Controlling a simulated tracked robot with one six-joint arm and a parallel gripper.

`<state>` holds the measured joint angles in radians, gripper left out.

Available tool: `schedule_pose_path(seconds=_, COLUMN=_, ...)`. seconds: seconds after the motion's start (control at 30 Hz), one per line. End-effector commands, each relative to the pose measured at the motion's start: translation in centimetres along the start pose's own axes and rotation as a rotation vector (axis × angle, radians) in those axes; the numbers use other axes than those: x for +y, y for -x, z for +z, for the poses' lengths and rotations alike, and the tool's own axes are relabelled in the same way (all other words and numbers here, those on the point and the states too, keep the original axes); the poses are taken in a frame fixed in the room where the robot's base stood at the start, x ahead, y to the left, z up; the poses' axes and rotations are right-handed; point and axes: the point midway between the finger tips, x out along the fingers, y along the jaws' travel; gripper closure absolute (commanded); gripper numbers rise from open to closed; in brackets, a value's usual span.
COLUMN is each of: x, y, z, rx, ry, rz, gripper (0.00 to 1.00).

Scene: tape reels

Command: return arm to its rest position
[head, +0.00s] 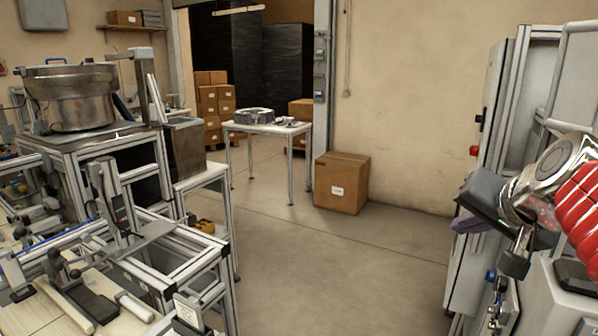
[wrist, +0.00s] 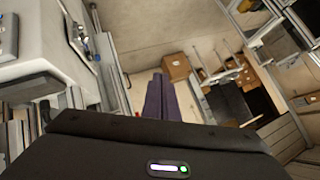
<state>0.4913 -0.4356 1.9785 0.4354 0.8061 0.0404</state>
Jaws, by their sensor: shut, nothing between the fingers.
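My arm is at the right edge of the head view, with a silver joint and a red coiled hose. My gripper (head: 464,223) points left there, partly hidden behind its dark housing, beside the tall framed cabinet. In the wrist view the gripper's purple fingers (wrist: 157,84) lie together, shut, with nothing between them. The dark gripper body fills the bottom of that view. No object touches the fingertips.
A grey aluminium-framed cabinet (head: 480,170) stands close to my arm. A cardboard box (head: 341,183) is on the floor by the wall. A table (head: 266,128) with reels stands behind. A machine with a metal bowl (head: 70,95) is left. Middle floor is clear.

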Motion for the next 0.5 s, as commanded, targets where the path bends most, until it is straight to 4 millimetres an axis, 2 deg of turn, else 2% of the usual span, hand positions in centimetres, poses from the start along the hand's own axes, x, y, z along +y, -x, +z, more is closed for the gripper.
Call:
schedule_pose_path(seconds=0.03, x=-0.5, y=-0.2, z=2.5, rx=-0.036, ry=0.045, rz=0.000, gripper=1.00)
schedule_pose_path(seconds=0.1, x=-0.7, y=-0.5, z=5.7, rx=-0.084, ry=0.108, rz=0.008, gripper=1.00)
schedule_pose_path(seconds=0.27, x=-0.4, y=-0.8, z=12.9, rx=-0.185, ry=0.258, rz=0.023, gripper=1.00)
schedule_pose_path(seconds=0.5, x=1.8, y=-0.6, z=22.8, rx=-0.318, ry=0.498, rz=0.047, gripper=1.00)
